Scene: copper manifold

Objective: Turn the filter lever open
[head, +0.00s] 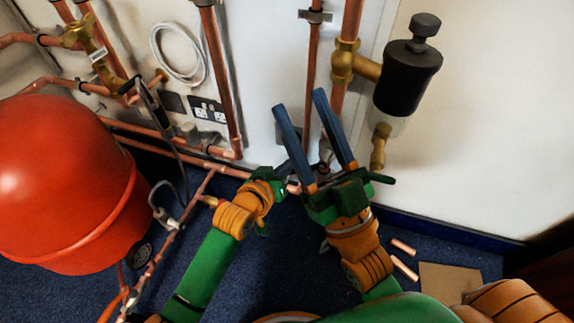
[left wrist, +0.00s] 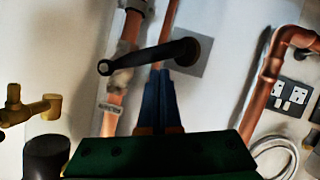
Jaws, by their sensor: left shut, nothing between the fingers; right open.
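A black lever (left wrist: 150,55) with a ring at its left end crosses in front of a copper pipe (left wrist: 122,80) in the left wrist view. Its round pivot end lies over a grey plate (left wrist: 192,62). I cannot make the lever out clearly in the head view. My left gripper (left wrist: 161,73) is shut and empty, its blue fingertips just below the lever's middle in the picture; I cannot tell whether they touch it. The left hand (head: 268,182) is low in the head view, its fingers not clear. My right gripper (head: 298,100) is open and empty, pointing toward the wall.
A red tank (head: 60,180) stands at the left. A black canister (head: 408,75) on brass fittings hangs at the right. Copper pipes (head: 220,80), a white cable coil (head: 178,55) and sockets (head: 208,109) line the wall. A cardboard piece (head: 450,282) lies on the floor.

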